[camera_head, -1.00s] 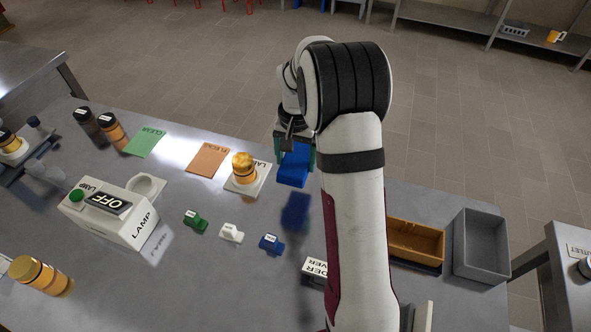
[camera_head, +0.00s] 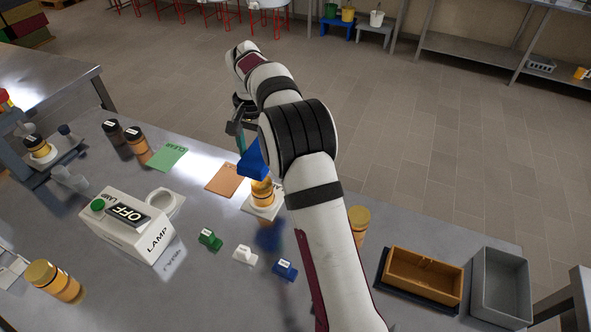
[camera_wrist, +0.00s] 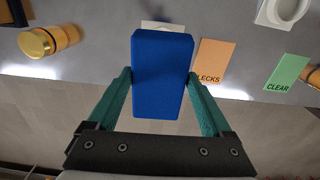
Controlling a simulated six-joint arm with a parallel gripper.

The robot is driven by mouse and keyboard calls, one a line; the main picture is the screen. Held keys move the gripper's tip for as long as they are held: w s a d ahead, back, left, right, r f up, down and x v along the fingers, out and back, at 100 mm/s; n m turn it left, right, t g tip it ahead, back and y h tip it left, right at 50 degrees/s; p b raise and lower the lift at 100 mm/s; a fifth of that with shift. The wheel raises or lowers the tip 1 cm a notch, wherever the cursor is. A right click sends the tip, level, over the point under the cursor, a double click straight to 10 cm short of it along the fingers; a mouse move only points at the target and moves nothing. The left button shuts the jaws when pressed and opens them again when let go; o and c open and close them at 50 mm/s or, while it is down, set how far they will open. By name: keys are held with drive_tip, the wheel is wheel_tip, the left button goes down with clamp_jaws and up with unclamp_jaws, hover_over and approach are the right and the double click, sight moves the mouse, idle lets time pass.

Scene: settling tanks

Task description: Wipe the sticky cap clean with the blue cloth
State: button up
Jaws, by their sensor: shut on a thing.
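My gripper (camera_wrist: 161,85) is shut on the blue cloth (camera_wrist: 162,60), a thick block-like pad between its green fingers in the wrist view. In the head view the cloth (camera_head: 252,160) hangs over the amber jar (camera_head: 262,192) on the white labelled plate (camera_head: 256,209). The cloth hides part of the jar's yellow cap, and I cannot tell whether they touch. In the wrist view the cloth hides that jar; only the edge of the white plate (camera_wrist: 163,25) shows. I cannot make out any sticky residue on the cap.
Another yellow-capped jar (camera_head: 359,218) stands right of my arm. Orange (camera_head: 224,179) and green (camera_head: 167,158) cards lie to the left. The LAMP box (camera_head: 128,222), small green, white and blue blocks, a brown tray (camera_head: 424,277) and a grey bin (camera_head: 499,284) share the table.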

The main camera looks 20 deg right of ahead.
sight(254, 183)
drive_tip(key=shift+w+a+r, duration=0.2)
drive_tip(key=shift+w+a, duration=0.05)
drive_tip(key=shift+a, duration=0.25)
drive_tip(key=shift+w+a+r, duration=0.15)
drive_tip(key=shift+w+a, duration=0.05)
drive_tip(key=shift+a, duration=0.25)
drive_tip(key=shift+f, duration=3.95)
drive_tip(key=shift+s+d+f, duration=0.1)
drive_tip(key=shift+s+d, duration=0.15)
drive_tip(key=shift+s, duration=0.05)
drive_tip(key=shift+c, duration=0.6)
drive_tip(key=shift+s+d, duration=0.85)
drive_tip(key=shift+w+a, duration=1.1)
drive_tip(key=shift+w, duration=0.05)
drive_tip(key=shift+s+d, duration=1.1)
drive_tip(key=shift+s, duration=0.05)
drive_tip(key=shift+w+a, duration=1.1)
drive_tip(key=shift+w, duration=0.05)
drive_tip(key=shift+r, duration=4.15)
